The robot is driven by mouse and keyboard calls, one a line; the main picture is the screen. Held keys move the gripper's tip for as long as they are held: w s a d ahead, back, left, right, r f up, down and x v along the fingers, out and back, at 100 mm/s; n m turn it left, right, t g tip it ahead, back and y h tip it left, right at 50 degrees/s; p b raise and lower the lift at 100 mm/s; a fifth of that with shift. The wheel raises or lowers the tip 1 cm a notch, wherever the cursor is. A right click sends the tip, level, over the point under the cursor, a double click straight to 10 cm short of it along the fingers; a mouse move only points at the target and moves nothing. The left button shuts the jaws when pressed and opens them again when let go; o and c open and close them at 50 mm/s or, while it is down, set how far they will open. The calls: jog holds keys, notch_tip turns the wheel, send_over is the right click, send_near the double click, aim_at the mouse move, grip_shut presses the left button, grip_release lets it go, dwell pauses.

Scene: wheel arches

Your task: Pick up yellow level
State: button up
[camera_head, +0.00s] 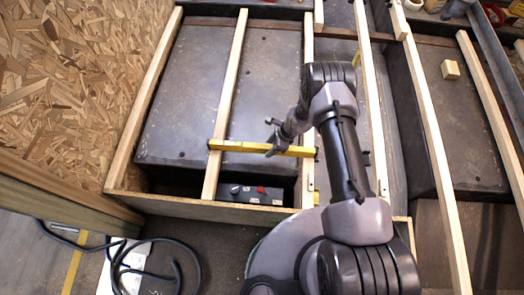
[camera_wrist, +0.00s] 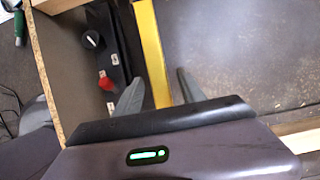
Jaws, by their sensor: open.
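The yellow level (camera_head: 235,146) lies across two wooden studs in the middle of the head view. Its right part passes by my gripper (camera_head: 276,138), which is over it. In the wrist view the level (camera_wrist: 148,45) runs from the top edge down between the two fingers of my open gripper (camera_wrist: 157,92). The fingers are apart on either side of it, and a gap shows on each side. The lower end of the level in that view is hidden behind my gripper's body. I cannot tell how far the fingertips are above it.
Wooden studs (camera_head: 229,75) run lengthwise over dark grey wheel arches (camera_head: 185,85). A black box with a red switch (camera_head: 261,190) sits below the level near the front board (camera_head: 200,208). A chipboard wall (camera_head: 75,70) stands at left. A small wood block (camera_head: 450,69) is at right.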

jog(key=shift+x, duration=1.05)
jog(key=shift+d+r, duration=0.15)
grip_shut()
dwell(0.3)
